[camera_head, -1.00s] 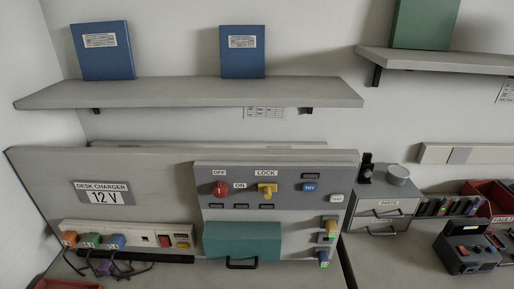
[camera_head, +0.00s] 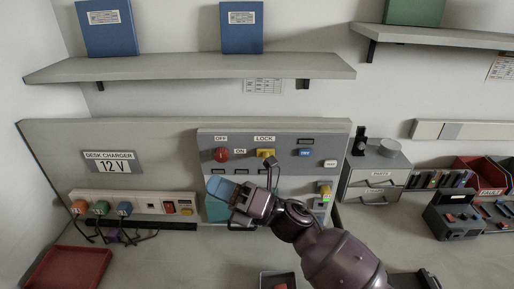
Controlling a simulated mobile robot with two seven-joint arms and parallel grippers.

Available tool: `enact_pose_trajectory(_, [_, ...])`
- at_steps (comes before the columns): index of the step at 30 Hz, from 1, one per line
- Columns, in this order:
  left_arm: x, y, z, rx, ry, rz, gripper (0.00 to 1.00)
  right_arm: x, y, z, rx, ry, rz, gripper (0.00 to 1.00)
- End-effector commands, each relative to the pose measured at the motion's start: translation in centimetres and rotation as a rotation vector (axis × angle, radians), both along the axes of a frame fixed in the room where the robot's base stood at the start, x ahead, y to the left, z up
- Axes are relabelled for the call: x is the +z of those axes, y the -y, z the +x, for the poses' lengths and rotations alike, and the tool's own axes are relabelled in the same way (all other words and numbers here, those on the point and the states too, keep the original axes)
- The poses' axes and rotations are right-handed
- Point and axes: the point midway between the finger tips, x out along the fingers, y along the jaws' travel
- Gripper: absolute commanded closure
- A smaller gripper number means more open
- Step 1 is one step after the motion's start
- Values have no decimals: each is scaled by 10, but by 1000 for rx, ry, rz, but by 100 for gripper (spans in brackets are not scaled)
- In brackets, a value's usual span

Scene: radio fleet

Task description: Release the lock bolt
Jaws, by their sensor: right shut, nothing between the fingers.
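A yellow lock bolt (camera_head: 264,153) sits under the LOCK label on the grey control panel (camera_head: 330,134). The bolt's head still shows above my right gripper. A red knob (camera_head: 222,154) is to its left, between the OFF and ON labels. My right gripper (camera_head: 224,188) is shut and empty, in front of the panel, below and left of the bolt; I see no contact with the bolt. It hides much of the teal cover (camera_head: 217,212) on the lower panel. My left gripper is not in view.
A desk charger strip (camera_head: 140,203) with coloured plugs and dark cables is at the left. A blue TRY button (camera_head: 305,153) is right of the bolt. A grey drawer unit (camera_head: 370,178) stands at the right. A red tray (camera_head: 68,270) lies at the lower left.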

Motion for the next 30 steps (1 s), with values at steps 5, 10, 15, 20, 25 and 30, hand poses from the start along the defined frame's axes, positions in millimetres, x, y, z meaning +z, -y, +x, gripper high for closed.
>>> enact_pose_trajectory(5, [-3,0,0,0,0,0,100,16,-44,-24,161,404,-157,100])
enact_pose_trajectory(10, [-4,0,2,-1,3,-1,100,16,-70,-43,322,779,-295,100])
enact_pose_trajectory(15, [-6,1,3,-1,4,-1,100,7,-82,-51,500,1142,-431,100])
enact_pose_trajectory(20, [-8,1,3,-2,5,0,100,-2,-81,-43,688,1465,-562,100])
enact_pose_trajectory(25, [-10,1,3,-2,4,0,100,-3,-69,-21,915,1770,-713,100])
enact_pose_trajectory(30, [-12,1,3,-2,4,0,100,13,-50,13,1172,2023,-885,100])
